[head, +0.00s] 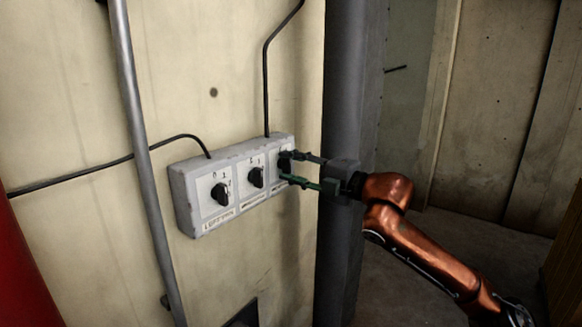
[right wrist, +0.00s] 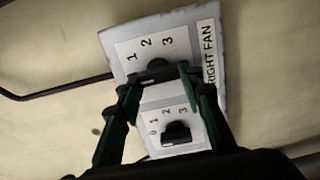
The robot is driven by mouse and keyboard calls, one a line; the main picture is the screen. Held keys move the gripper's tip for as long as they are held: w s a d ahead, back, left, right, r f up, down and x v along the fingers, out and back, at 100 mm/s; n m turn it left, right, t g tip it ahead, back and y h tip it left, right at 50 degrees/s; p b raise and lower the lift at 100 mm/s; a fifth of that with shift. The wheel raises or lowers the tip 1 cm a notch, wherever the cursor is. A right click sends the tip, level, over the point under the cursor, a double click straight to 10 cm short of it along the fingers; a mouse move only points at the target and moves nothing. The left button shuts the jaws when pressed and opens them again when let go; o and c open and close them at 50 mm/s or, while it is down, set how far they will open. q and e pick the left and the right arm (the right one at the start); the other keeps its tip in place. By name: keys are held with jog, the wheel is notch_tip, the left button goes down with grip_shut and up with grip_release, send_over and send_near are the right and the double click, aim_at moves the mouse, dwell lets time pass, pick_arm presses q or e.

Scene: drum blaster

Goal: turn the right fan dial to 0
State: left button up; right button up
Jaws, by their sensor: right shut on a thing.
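A light grey control box (head: 190,205) with three black dials in a row is mounted on the wall in the head view. The right fan dial (head: 285,162) is the far right one. My right gripper (head: 284,167) reaches in from the right, its fingers on either side of this dial and shut on it. In the right wrist view, the dial (right wrist: 157,66) sits between the fingertips (right wrist: 159,78), beside the "RIGHT FAN" label. The numbers 1, 2 and 3 show; the 0 is hidden, and the dial's pointing direction is hard to tell. My left gripper is not in view.
The middle dial (head: 256,177) and left dial (head: 220,193) are close beside. The middle one also shows between the fingers in the right wrist view (right wrist: 177,133). A grey pipe (head: 143,165) runs left of the box, and a dark column (head: 346,100) stands right of it.

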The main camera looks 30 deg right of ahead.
jog(key=shift+f, duration=0.1)
jog(key=o, duration=1.2)
jog(key=shift+c, duration=0.2)
jog(key=v, duration=1.2)
